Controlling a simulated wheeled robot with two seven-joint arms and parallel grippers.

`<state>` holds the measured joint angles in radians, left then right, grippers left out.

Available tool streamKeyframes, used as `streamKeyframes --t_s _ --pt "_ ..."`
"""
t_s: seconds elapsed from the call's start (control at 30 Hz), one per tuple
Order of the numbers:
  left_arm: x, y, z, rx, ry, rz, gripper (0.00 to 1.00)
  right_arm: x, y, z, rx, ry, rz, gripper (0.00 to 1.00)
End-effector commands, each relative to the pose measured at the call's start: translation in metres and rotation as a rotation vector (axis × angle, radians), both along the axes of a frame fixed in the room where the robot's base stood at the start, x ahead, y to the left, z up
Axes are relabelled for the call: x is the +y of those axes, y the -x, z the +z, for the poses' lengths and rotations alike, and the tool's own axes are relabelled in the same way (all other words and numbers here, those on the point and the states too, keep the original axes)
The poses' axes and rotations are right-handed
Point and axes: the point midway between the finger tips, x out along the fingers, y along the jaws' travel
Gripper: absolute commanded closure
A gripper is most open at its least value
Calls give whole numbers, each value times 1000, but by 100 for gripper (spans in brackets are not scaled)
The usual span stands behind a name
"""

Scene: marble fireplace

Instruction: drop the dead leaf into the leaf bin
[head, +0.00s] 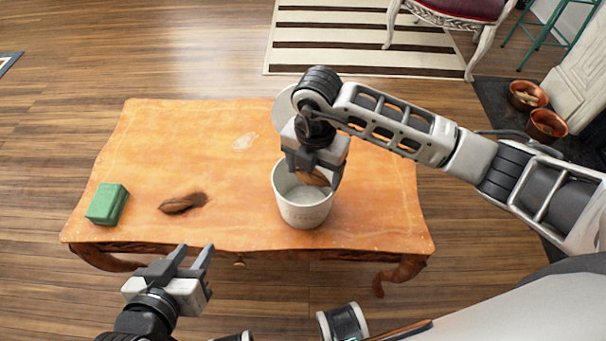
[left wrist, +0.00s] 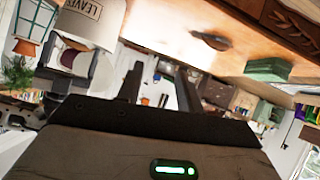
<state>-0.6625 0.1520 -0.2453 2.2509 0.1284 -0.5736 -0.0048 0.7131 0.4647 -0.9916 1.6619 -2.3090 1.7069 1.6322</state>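The leaf bin (head: 303,212) is a white bucket standing on the orange wooden table; the left wrist view shows its LEAVES lettering (left wrist: 90,20). My right gripper (head: 314,172) is over the bin's mouth, shut on a brown dead leaf (head: 314,178). The leaf is at about rim height, and the fingers partly hide it. Another brown curled leaf (head: 182,203) lies on the table left of the bin, and it also shows in the left wrist view (left wrist: 211,41). My left gripper (head: 192,256) is open and empty in front of the table's front edge.
A green block (head: 107,204) lies at the table's left end. A round pale thing (head: 286,108) is partly hidden behind my right arm. A striped rug (head: 345,40), a chair (head: 455,15) and two pots (head: 527,95) are beyond the table.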

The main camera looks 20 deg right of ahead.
Motion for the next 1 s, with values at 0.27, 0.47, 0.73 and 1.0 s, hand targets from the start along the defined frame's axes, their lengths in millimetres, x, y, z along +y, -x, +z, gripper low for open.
streamKeyframes --t_s 0.27,0.47,0.73,1.0 --pt "0 -1 0 -2 1 -1 64 0 0 0 0 0 0 0" --pt "0 -2 6 -10 0 1 64 0 -1 16 -5 -1 0 0" --pt "4 -1 27 -46 -3 13 64 0 -1 77 -6 -2 2 0" --pt "10 3 43 -73 -10 28 64 0 -1 135 -4 -2 1 0"
